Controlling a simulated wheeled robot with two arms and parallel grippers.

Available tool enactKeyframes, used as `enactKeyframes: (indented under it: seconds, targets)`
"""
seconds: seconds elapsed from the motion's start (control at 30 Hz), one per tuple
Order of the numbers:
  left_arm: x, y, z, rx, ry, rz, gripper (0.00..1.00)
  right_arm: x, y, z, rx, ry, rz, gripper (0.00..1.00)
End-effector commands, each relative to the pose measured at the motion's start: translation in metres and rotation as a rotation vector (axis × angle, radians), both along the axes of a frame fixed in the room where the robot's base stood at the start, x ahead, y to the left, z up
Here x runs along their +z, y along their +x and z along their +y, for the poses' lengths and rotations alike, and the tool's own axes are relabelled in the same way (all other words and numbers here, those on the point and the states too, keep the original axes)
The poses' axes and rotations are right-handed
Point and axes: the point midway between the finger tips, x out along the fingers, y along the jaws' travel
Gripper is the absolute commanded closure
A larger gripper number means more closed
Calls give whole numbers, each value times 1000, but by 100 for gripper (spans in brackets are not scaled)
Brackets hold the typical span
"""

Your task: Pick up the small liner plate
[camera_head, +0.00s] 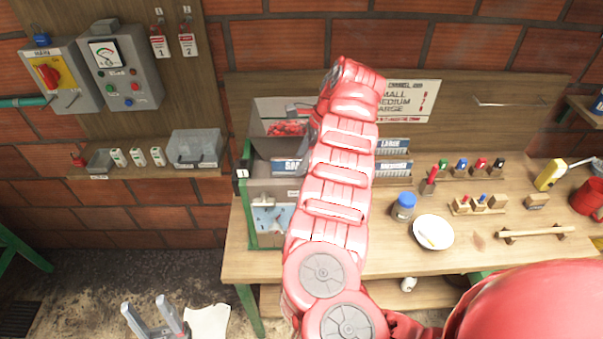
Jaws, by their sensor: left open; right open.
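A blue-and-white label with a partly covered word, seemingly "SMALL" (287,168), shows on the bench left of my red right arm. Two holders labelled "LARGE" (391,144) and "LINER" (394,168) stand just right of the arm. I cannot make out a small liner plate; the arm covers the space between these labels. My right gripper (311,130) is mostly hidden behind my forearm; only a grey part shows near the box with red contents. My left gripper (156,322) is open and empty, low over the floor at the bottom left.
The wooden bench (275,262) carries a blue-lidded jar (403,206), a white bowl (433,232), small coloured-top blocks and a wooden bar (535,232). The open box (283,104) holds red pieces. A wall shelf (130,172) and control boxes are at left.

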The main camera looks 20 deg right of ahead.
Motion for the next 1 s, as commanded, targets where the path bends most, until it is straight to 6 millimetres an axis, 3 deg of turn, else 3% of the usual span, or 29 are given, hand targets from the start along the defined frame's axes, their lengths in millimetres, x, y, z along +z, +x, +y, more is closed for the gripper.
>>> enactKeyframes:
  seconds: [0.43,0.73,1.0]
  targets:
    - [-3,0,0,0,0,0,50,-2,0,0,1,-1,0,45]
    - [-3,0,0,0,0,0,50,-2,0,0,1,0,0,99]
    - [-3,0,0,0,0,0,50,-2,0,0,1,0,0,100]
